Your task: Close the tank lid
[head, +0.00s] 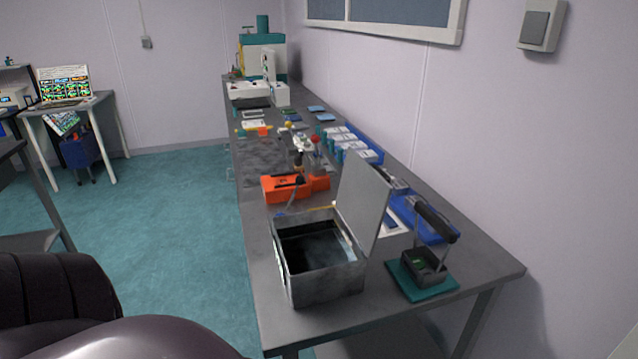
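The metal tank (328,284) is an open-topped box near the front end of the long grey bench. Its flat grey lid (364,207) stands raised, roughly upright, along the tank's right side. The inside of the tank looks dark, with a pale reflection. Neither of my grippers shows in the head view. Dark rounded shapes fill the lower left corner, with no gripper fingers visible on them.
An orange box (287,188) stands behind the tank. A black-handled device on a teal base (424,279) stands right of it. Blue trays (431,221) lie along the wall side. The teal floor (150,215) left of the bench is clear.

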